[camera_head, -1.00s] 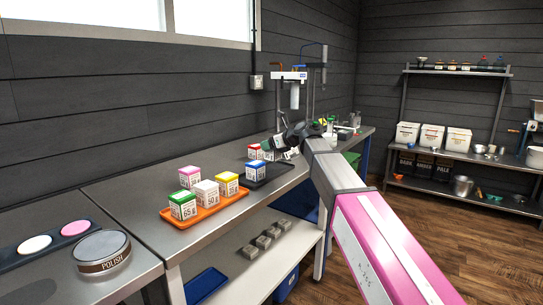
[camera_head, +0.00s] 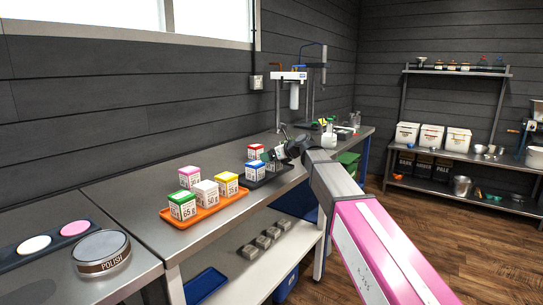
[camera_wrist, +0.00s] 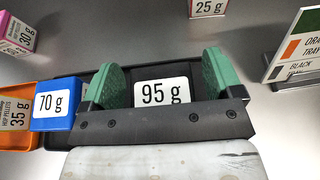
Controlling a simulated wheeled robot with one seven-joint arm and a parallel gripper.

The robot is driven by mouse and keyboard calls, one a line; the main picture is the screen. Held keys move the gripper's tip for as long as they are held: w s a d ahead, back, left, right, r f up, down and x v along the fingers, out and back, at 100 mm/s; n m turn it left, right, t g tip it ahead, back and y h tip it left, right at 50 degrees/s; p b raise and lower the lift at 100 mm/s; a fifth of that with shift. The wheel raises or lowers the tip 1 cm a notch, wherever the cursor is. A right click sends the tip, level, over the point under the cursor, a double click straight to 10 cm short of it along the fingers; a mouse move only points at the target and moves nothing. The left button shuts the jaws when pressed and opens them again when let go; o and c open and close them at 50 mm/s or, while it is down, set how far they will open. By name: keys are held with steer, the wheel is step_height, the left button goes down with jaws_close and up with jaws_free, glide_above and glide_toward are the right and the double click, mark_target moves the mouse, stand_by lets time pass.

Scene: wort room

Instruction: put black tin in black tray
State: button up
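The black tin (camera_wrist: 163,72), with a white 95 g label on top, sits between the green finger pads of my gripper (camera_wrist: 165,80) in the wrist view. The black tray (camera_wrist: 60,138) shows behind and to the left of the tin. A blue tin (camera_wrist: 58,90) marked 70 g stands at its left end. In the head view my gripper (camera_head: 274,157) is over the right part of the black tray (camera_head: 252,184). The tin's underside is hidden, so I cannot tell whether it touches the tray.
An orange tray (camera_head: 205,212) with several coloured tins stands left of the black tray. A red tin (camera_head: 255,151) marked 25 g stands behind. A sign (camera_wrist: 295,48) stands at the right in the wrist view. A polish tin (camera_head: 101,253) is at the near left.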

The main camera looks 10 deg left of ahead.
steer(key=v, duration=1.2)
steer(key=s+d+f+n+h, duration=0.25)
steer(key=d+f, duration=0.25)
steer(key=f, duration=0.3)
steer(key=s+d+f+n+g+h, duration=0.1)
steer(key=d+f+n, duration=0.35)
steer(key=f, duration=0.35)
steer(key=s+d+f+n+h, duration=0.1)
steer(key=d+f+n+h, duration=0.1)
steer(key=d+f, duration=0.5)
steer(key=s+d+f+n+g+h, duration=0.2)
steer(key=s+d+f+n+h, duration=0.1)
steer(key=s+d+f+n, duration=0.3)
steer(key=s+d+f+n+g+h, duration=0.2)
steer(key=s+d+f+n+h, duration=0.2)
steer(key=f, duration=1.1)
steer(key=s+d+n, duration=0.3)
steer(key=s+d, duration=0.3)
steer(key=d, duration=0.1)
steer(key=shift+d+f, duration=0.2)
steer(key=shift+d, duration=0.15)
steer(key=shift+s, duration=0.1)
